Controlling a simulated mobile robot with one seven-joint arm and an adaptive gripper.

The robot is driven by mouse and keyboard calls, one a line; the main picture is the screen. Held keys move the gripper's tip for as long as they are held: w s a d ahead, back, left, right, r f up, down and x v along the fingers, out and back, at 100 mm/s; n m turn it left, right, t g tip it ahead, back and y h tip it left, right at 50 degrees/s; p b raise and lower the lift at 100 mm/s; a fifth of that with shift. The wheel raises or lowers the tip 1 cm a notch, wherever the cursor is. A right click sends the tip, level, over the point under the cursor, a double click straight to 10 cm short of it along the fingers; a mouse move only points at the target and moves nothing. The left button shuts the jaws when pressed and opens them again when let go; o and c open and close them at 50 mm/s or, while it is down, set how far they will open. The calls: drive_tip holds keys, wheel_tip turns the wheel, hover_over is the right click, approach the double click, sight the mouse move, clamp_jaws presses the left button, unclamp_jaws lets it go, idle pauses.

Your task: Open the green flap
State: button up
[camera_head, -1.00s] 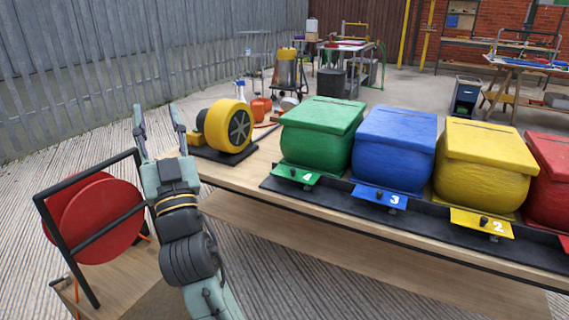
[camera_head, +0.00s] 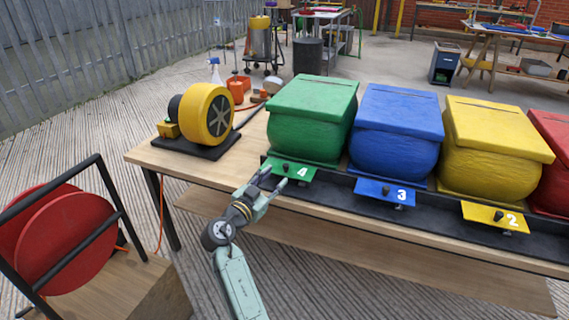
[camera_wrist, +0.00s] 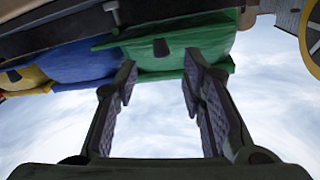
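The green flap (camera_head: 290,170) is a small plate marked 4 with a black knob (camera_head: 285,167). It sticks out at the foot of the green bin (camera_head: 309,132) on the table's front edge. My gripper (camera_head: 274,178) is open and empty at the left part of this flap, on its near side. In the wrist view the picture is upside down. The green flap (camera_wrist: 158,66) and its dark knob (camera_wrist: 161,47) show ahead, between my two spread fingers (camera_wrist: 160,85). I cannot tell whether a finger touches the flap.
Blue (camera_head: 399,128) and yellow (camera_head: 494,146) bins with similar flaps stand to the right, with a red bin (camera_head: 552,150) beyond. A yellow blower (camera_head: 207,114) stands left on the table. A red reel (camera_head: 66,238) stands at the lower left.

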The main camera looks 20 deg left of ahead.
sight(286, 164)
drive_tip(key=w, duration=0.2)
drive_tip(key=w+d+p, duration=0.1)
drive_tip(key=w, duration=0.4)
drive_tip(key=shift+w+d, duration=0.2)
drive_tip(key=shift+w, duration=0.2)
clamp_jaws()
idle(0.5)
